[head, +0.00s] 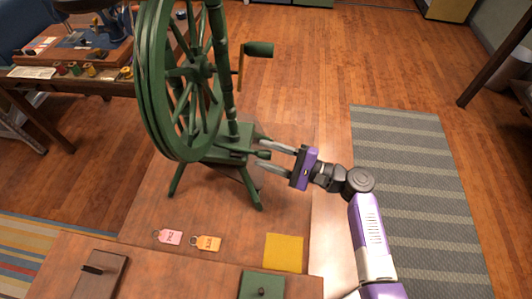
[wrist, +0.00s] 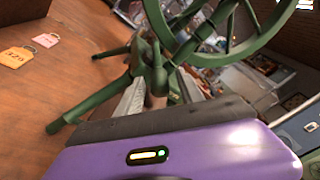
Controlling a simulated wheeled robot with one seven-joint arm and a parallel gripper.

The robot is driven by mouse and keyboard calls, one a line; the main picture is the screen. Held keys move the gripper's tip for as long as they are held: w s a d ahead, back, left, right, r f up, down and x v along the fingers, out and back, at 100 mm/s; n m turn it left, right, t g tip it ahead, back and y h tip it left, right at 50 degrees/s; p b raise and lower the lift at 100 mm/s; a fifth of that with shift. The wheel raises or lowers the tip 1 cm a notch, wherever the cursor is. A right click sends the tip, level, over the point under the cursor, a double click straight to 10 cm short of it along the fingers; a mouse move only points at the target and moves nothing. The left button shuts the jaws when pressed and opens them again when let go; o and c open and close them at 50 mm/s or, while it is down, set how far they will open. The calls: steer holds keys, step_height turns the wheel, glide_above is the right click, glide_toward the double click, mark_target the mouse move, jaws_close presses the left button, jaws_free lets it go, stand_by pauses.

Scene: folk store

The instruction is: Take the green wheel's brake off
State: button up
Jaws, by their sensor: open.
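The green spinning wheel (head: 150,85) stands on the wooden table, with its large spoked wheel upright. A crank with a green handle (head: 259,49) sticks out at its right. My gripper (head: 261,150) is open, with its fingertips pointing left at the right end of the wheel's low base (head: 228,156). In the wrist view my fingers (wrist: 160,88) reach to either side of a rounded green part (wrist: 152,68) low on the frame. I cannot tell whether they touch it. I cannot tell for sure which part is the brake.
A pink tag (head: 170,237), an orange tag (head: 207,243) and a yellow square (head: 284,252) lie in front of the wheel. A brown block (head: 105,275) and a green block (head: 262,285) are at the near edge. A side table (head: 105,82) with spools stands at the left.

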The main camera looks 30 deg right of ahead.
steer(key=shift+w+a, duration=0.2)
jaws_close()
stand_by(1.4)
